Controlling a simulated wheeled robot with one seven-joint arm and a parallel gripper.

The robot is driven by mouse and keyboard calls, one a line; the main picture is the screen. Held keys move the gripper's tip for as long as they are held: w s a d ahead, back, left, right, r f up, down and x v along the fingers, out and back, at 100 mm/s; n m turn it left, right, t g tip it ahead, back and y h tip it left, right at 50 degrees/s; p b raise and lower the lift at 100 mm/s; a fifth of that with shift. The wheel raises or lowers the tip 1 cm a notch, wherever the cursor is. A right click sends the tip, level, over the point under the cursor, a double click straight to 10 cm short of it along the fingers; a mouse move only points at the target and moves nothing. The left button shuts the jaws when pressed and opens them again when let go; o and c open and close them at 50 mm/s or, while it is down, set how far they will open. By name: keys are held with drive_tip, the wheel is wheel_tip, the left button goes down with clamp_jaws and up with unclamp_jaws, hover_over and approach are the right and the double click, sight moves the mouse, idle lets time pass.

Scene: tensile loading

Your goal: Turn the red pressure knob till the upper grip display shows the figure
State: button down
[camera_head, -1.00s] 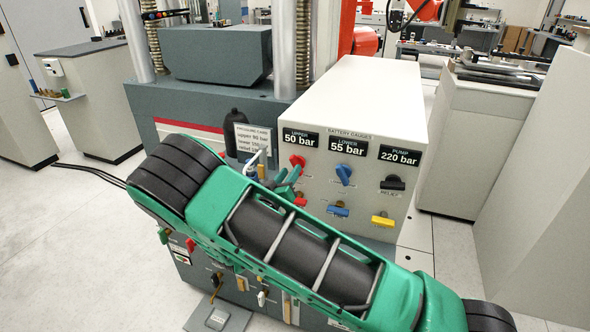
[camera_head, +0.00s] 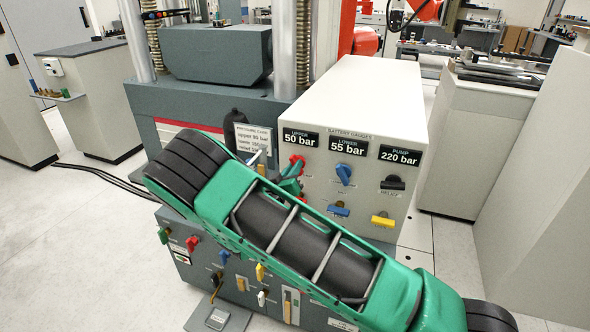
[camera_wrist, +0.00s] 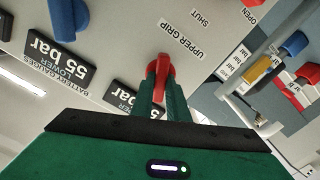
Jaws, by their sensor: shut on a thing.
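The red pressure knob (camera_head: 297,161) is on the front of the white gauge box, below the upper display (camera_head: 300,139), which reads 50 bar. My gripper (camera_wrist: 163,85) is shut on the red knob in the wrist view, its green fingers on either side of it. In the head view my arm hides part of the gripper (camera_head: 292,177). A card (camera_head: 254,138) beside the box has a line that seems to read upper 90 bar; the rest is partly hidden.
The lower display (camera_head: 347,147) reads 55 bar above a blue knob (camera_head: 343,173); the pump display (camera_head: 399,156) reads 220 bar above a black knob (camera_head: 392,183). Blue (camera_head: 338,210) and yellow (camera_head: 382,220) levers sit below. A lower panel (camera_head: 205,262) carries several coloured levers.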

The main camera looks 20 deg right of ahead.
drive_tip(key=shift+w+a+f+n, duration=0.1)
drive_tip(key=shift+a+f+n, duration=0.05)
drive_tip(key=shift+n, duration=2.45)
drive_tip(key=shift+s+a+f+n, duration=0.1)
drive_tip(key=shift+a+f+n, duration=0.1)
drive_tip(key=shift+n, duration=2.4)
drive_tip(key=shift+w+a+f+n, duration=0.1)
drive_tip(key=shift+a+n, duration=0.05)
drive_tip(key=shift+n, duration=2.45)
drive_tip(key=shift+f, duration=0.1)
drive_tip(key=c, duration=1.8)
unclamp_jaws()
drive_tip(key=shift+o, duration=0.4)
drive_tip(key=shift+d, duration=0.15)
